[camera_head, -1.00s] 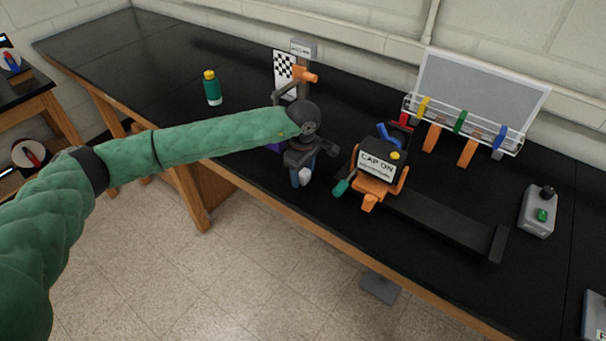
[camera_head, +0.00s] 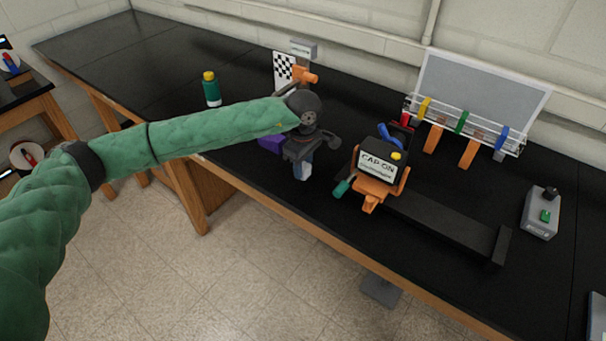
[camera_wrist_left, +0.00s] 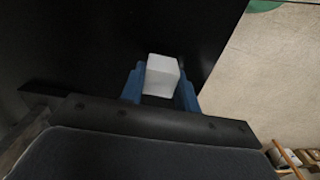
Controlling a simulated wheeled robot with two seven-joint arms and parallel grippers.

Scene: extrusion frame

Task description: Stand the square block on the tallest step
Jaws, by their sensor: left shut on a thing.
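The square block is a pale white-grey cube (camera_wrist_left: 162,75) between the blue fingers of my left gripper (camera_wrist_left: 161,85) in the left wrist view. In the head view my left gripper (camera_head: 302,165) points down near the bench's front edge, and the white block (camera_head: 305,173) shows at its fingertips. The gripper is shut on the block and appears to hold it above the black top. A purple object (camera_head: 270,143) sits just left of the gripper, partly hidden by my arm. I cannot tell whether it is the steps. My right gripper is not in view.
An orange and black device with a "CAP ON" sign (camera_head: 377,168) stands right of the gripper, with a long black beam (camera_head: 445,222). Behind are a checkered panel (camera_head: 284,70) and a clear rack (camera_head: 465,125). The bench's far left is clear.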

